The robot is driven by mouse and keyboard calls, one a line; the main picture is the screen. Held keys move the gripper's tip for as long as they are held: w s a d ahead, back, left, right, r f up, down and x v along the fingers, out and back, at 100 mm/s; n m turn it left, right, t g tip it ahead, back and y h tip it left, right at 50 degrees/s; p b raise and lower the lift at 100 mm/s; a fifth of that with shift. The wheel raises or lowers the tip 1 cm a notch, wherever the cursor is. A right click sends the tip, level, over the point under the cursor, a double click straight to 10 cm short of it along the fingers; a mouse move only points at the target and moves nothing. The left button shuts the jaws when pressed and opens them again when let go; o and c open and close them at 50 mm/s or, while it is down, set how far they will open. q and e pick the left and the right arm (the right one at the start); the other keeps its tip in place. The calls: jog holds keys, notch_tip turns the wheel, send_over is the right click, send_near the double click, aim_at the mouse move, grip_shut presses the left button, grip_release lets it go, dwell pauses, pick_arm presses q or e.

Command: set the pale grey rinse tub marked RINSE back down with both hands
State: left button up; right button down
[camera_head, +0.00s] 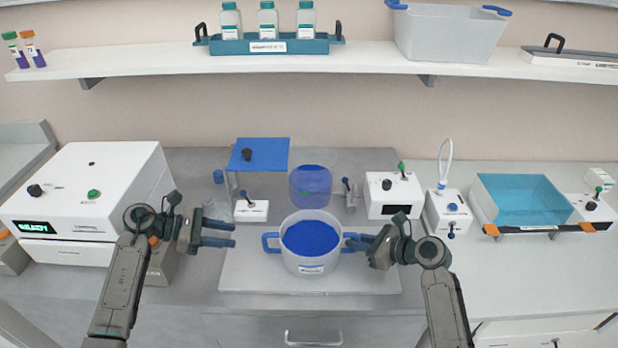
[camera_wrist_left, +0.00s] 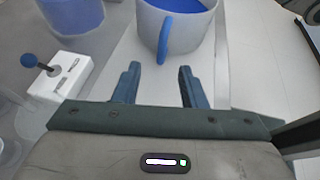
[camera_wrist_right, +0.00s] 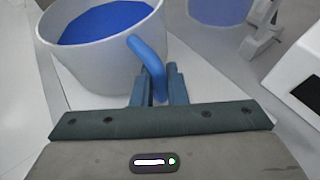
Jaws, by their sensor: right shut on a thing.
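The pale grey rinse tub (camera_head: 311,264) holds blue liquid and has a blue handle on each side. It stands over the light board (camera_head: 250,275) at the centre, and it looks level. I cannot tell whether its base touches the board. My right gripper (camera_wrist_right: 158,88) is shut on the tub's right handle (camera_wrist_right: 148,58). My left gripper (camera_head: 232,235) is open and empty, left of the tub, with its fingers toward the left handle (camera_wrist_left: 165,38) and apart from it. The left wrist view also shows a gap between the open fingers and that handle.
Behind the tub stands a clear vessel of blue liquid (camera_head: 311,187). A white switch box (camera_head: 251,211) is near my left gripper. White devices (camera_head: 394,196) stand at the right, and a large white machine (camera_head: 85,185) at the left. The board's left front is clear.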

jog(key=shift+r, duration=0.2)
pick_arm(q)
jog(key=shift+s+a+r, duration=0.1)
jog(key=shift+a+r, duration=0.2)
jog(key=shift+a, duration=0.25)
pick_arm(e)
jog(key=c, duration=1.6)
grip_release()
pick_arm(q)
jog(key=shift+s, duration=0.1)
pick_arm(e)
jog(key=shift+o, duration=1.2)
jog(key=shift+f, duration=0.1)
